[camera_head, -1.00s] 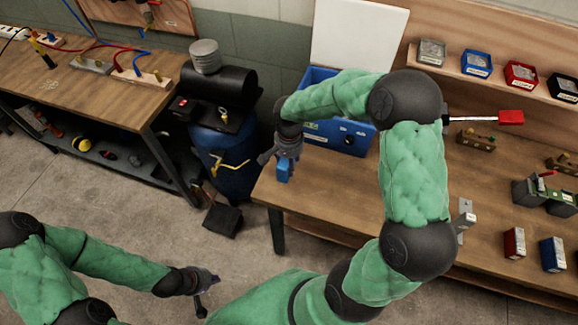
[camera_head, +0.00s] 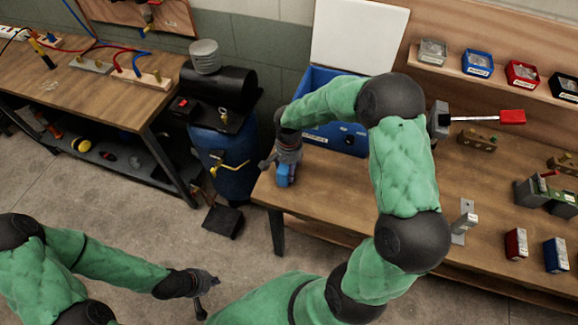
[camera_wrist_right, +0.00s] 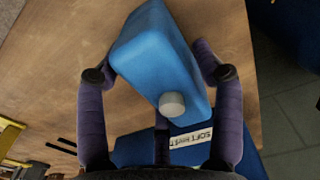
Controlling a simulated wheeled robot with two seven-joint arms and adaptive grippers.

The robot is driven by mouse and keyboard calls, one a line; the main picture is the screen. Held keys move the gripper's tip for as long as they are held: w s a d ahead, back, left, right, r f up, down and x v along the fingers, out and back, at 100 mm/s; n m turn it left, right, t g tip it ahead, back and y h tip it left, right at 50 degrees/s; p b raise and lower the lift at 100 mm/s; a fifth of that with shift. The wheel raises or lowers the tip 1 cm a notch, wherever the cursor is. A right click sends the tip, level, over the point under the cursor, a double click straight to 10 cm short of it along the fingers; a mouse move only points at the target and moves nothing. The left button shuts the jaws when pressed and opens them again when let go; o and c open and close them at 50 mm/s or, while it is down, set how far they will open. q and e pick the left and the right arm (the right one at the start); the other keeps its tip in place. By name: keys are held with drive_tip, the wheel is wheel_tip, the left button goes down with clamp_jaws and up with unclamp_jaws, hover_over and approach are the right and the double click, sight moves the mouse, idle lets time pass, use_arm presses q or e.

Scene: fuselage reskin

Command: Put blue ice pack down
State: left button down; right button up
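The blue ice pack (camera_head: 284,177) is at the left end of the right-hand wooden table (camera_head: 330,190), partly hidden by my right gripper (camera_head: 285,163). In the right wrist view the pack (camera_wrist_right: 155,55) is a blue block with a round grey cap, tilted in the picture. The fingers of the right gripper (camera_wrist_right: 160,65) lie along both its sides and appear shut on it. The pack is at or very near the tabletop; I cannot tell if it bears on it. My left gripper (camera_head: 206,285) is over the floor at lower left, too small to read its fingers.
An open blue box (camera_head: 345,138) with a raised white lid (camera_head: 358,38) stands behind the right gripper. A red-handled tool (camera_head: 510,117), small blocks and a grey bracket (camera_head: 463,220) lie farther right. A blue barrel (camera_head: 230,165) stands left of the table. Tabletop before the box is clear.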

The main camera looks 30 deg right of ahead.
drive_tip(key=shift+r, duration=0.15)
wheel_tip(320, 180, up, 12)
drive_tip(key=p, duration=0.2)
idle(0.5)
